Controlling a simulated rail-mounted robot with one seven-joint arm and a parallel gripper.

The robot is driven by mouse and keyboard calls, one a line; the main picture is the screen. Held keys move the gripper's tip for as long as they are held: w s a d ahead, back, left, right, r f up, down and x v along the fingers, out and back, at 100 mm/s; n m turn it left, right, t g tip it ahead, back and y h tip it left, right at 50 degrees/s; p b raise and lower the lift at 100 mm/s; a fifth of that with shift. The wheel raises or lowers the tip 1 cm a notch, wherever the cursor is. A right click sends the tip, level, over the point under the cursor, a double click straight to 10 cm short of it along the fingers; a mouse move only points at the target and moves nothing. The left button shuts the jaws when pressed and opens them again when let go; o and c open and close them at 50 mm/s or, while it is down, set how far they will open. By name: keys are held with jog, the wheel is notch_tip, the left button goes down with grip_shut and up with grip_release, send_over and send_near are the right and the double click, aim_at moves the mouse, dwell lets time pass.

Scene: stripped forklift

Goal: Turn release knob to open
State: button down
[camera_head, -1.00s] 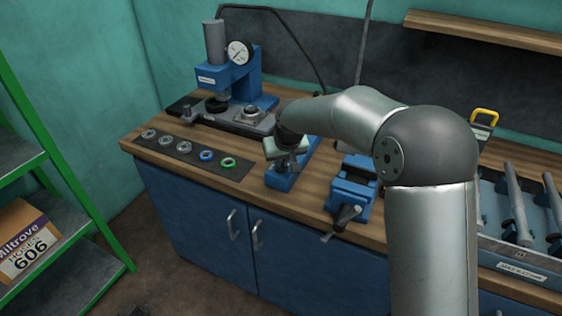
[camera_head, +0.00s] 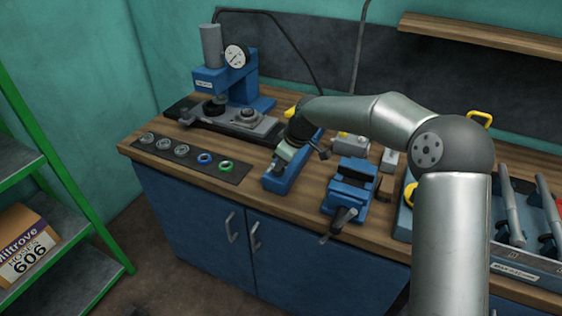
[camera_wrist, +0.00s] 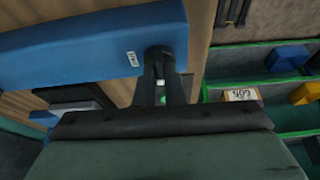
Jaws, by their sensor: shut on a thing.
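A long blue block-shaped unit (camera_head: 280,182) stands on the bench, right of the press. In the wrist view its blue body (camera_wrist: 80,50) fills the upper left, with a small white label near its end. My gripper (camera_head: 279,166) is tilted down at this unit. In the wrist view my dark gripper fingers (camera_wrist: 160,72) are shut at the end of the blue body, on a small dark part that looks like the release knob (camera_wrist: 158,53). The fingers hide most of the knob, so its turn angle cannot be told.
A blue press with a dial gauge (camera_head: 236,56) stands at the back left. A dark mat (camera_head: 231,174) holds several rings in front of it. A blue vise (camera_head: 351,190) is close on the right. A tray with metal tools (camera_head: 518,262) lies further right.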

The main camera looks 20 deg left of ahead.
jog(key=shift+n, duration=0.3)
dwell(0.4)
jog(key=c, duration=1.5)
grip_release()
jog(key=shift+r, duration=0.1)
jog(key=b+v, duration=0.1)
jog(key=v, duration=1.6)
jog(key=shift+w+r+b, duration=0.15)
jog(key=shift+w+b, duration=0.05)
jog(key=shift+b, duration=0.15)
